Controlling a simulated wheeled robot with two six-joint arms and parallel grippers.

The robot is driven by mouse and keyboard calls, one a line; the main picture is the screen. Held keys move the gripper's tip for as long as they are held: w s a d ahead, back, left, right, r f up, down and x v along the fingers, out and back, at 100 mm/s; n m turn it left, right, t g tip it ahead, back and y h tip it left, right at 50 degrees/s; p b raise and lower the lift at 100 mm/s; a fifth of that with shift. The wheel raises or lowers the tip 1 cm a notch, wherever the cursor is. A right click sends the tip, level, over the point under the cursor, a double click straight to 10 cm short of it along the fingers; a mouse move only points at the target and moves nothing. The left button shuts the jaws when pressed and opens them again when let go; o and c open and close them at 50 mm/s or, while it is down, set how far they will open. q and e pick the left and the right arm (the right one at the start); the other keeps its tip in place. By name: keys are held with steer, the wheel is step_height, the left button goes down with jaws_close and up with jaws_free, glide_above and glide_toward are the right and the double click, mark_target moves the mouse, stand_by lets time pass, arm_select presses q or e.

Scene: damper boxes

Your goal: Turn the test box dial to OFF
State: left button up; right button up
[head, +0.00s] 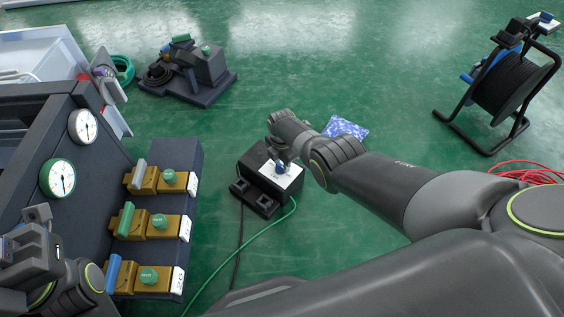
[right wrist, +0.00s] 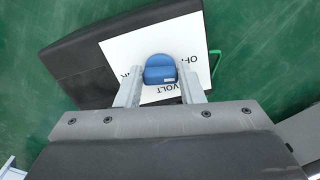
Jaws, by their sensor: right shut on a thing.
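The test box (head: 258,201) is a dark box standing on the green floor in the middle of the head view. Its white dial plate (head: 287,180) faces up and carries a blue dial (head: 280,168). In the right wrist view the plate (right wrist: 118,52) shows the letters OFF and VOLT around the blue dial (right wrist: 160,70). My right gripper (right wrist: 160,90) is shut on the dial, one finger on each side. In the head view my right gripper (head: 281,158) reaches down over the plate. My left gripper (head: 35,230) is at the lower left, away from the box; its fingers are unclear.
A dark panel at left holds gauges (head: 60,178) and several brass blocks with green knobs (head: 158,222). A green cable (head: 240,247) runs from the test box. A cable reel (head: 505,85) stands far right. A blue-white packet (head: 345,128) lies behind my right arm.

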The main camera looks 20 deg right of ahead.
steer(key=shift+n, duration=1.1)
steer(key=shift+a, duration=0.1)
steer(key=o, duration=1)
